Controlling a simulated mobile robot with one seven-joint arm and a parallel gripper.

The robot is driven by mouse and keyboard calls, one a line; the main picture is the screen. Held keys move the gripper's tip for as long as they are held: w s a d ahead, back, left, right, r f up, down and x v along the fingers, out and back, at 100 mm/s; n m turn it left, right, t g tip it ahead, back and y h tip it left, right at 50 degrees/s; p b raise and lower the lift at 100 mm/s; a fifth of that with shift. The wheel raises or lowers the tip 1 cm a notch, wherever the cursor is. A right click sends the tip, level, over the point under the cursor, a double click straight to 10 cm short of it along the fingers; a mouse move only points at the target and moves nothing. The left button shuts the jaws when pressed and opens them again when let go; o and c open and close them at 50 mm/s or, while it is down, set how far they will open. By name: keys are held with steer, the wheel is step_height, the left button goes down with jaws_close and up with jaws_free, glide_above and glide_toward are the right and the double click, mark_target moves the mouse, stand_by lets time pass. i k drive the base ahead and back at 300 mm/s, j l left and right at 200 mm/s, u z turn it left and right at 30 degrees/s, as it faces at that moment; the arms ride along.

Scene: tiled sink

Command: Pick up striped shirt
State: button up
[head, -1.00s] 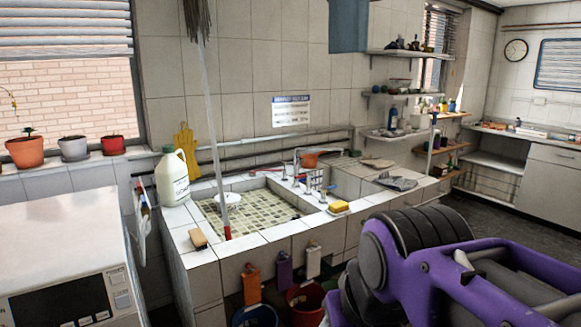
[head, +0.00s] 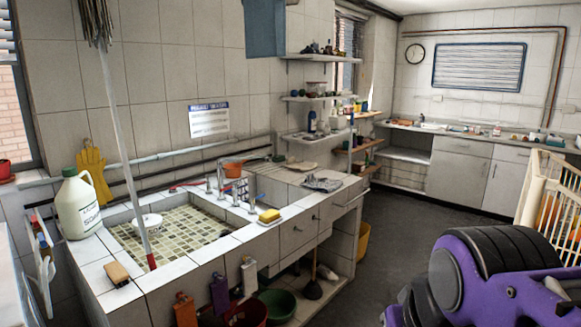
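I cannot make out a clearly striped shirt. A crumpled grey cloth (head: 322,184) lies on the far end of the tiled sink counter in the head view; it is too small to tell whether it is a shirt or has stripes. My purple and black arm fills the lower right corner, well in front of the counter. My gripper is not in view, so what it holds cannot be seen.
A slatted cream rack (head: 541,190) stands at right. Dark floor (head: 400,215) is open between.

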mark_target(324, 184)
steer(key=u, duration=0.4)
steer(key=i+u, duration=0.15)
steer(key=u, duration=0.7)
steer(key=i+l+u, duration=0.1)
steer(key=u, duration=0.35)
steer(key=l+u, duration=0.1)
steer(key=u, duration=0.3)
steer(key=l+u, duration=0.1)
steer(key=u, duration=0.35)
steer(key=i+l+u, duration=0.2)
steer(key=l, duration=0.2)
steer(key=l+u, duration=0.25)
steer(key=l, duration=0.15)
steer(key=l+z, duration=0.2)
steer(key=l, duration=0.65)
steer(key=l+z, duration=0.25)
steer(key=l, duration=0.6)
steer(key=l+z, duration=0.4)
steer(key=l, duration=0.4)
steer(key=i, duration=0.05)
